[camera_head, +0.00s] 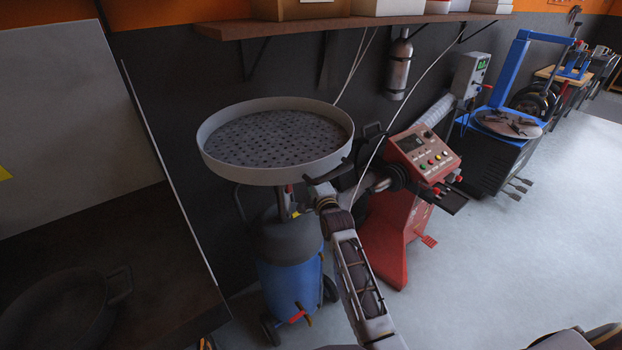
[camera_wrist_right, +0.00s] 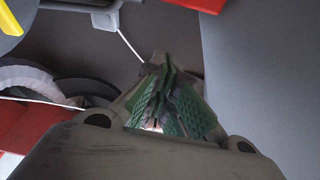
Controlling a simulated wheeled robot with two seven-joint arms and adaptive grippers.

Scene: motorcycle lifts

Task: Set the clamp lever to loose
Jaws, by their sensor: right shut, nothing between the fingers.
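My right arm reaches up from the bottom of the head view. Its gripper (camera_head: 318,194) is beside the post under the round pan (camera_head: 228,175) of the blue waste-oil drainer (camera_head: 284,282). In the right wrist view my right gripper (camera_wrist_right: 160,72) is shut and empty, its green finger pads together. I cannot clearly make out the clamp lever. A small red part (camera_head: 289,188) shows on the post under the pan, close to my gripper, but I cannot tell whether it is the lever. My left gripper is out of view.
A red wheel balancer (camera_head: 395,228) stands close to the right of my right arm. A dark bench (camera_head: 150,255) is at the left, a shelf (camera_head: 350,22) above. The floor (camera_head: 520,250) at the right is mostly clear.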

